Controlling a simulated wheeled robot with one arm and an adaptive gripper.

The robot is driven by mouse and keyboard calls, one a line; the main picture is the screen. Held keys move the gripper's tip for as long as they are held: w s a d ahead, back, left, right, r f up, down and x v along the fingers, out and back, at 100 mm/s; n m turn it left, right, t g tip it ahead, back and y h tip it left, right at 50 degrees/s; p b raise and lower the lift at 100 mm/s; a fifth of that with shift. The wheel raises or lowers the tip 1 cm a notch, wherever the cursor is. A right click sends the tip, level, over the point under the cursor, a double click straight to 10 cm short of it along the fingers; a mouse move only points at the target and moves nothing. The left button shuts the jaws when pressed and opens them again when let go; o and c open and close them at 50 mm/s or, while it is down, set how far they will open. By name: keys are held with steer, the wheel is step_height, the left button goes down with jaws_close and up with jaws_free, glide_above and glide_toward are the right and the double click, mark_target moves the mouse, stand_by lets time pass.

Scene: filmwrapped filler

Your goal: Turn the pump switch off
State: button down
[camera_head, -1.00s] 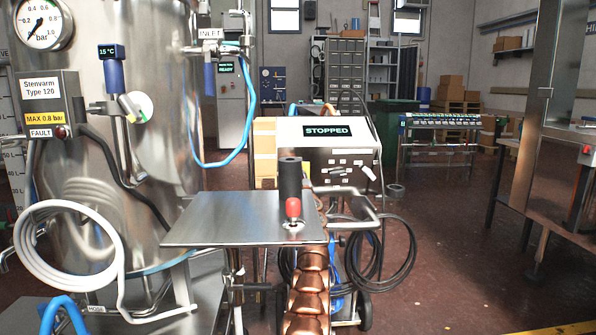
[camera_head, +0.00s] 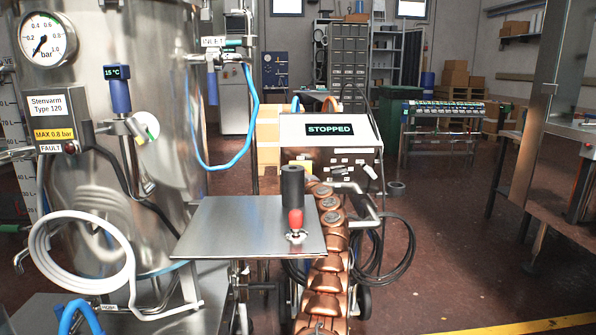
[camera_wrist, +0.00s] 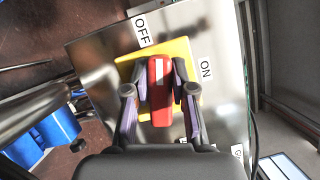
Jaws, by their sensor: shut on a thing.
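In the wrist view my gripper (camera_wrist: 161,78) is shut on the red switch handle (camera_wrist: 159,108), with a dark finger on each side of it. The handle stands on a yellow plate (camera_wrist: 183,49) on a steel panel (camera_wrist: 88,56). The OFF label (camera_wrist: 142,31) is above and a little left of the handle's far end. The ON label (camera_wrist: 206,70) is to its right. In the head view the pump unit's display (camera_head: 330,129) reads STOPPED. My copper-coloured arm reaches toward this unit, and my gripper cannot be made out there.
A steel tank (camera_head: 150,60) with a pressure gauge (camera_head: 47,38) and a coiled white hose (camera_head: 45,240) stands at left. Black hoses (camera_head: 400,262) hang by the pump unit. A steel frame (camera_head: 530,110) stands at right. Floor between them is open.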

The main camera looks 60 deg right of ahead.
steer(key=shift+s+d+f+n+g+y+p, duration=0.1)
steer(key=shift+n+g+y+p, duration=0.1)
steer(key=shift+n+p, duration=0.35)
steer(key=shift+f+n+g+y+p, duration=0.1)
steer(key=shift+n+g+y+p, duration=0.15)
steer(key=shift+n, duration=0.6)
steer(key=c, duration=1.2)
jaws_free()
steer(key=shift+c, duration=0.2)
steer(key=shift+o, duration=1.4)
steer(key=shift+s, duration=0.1)
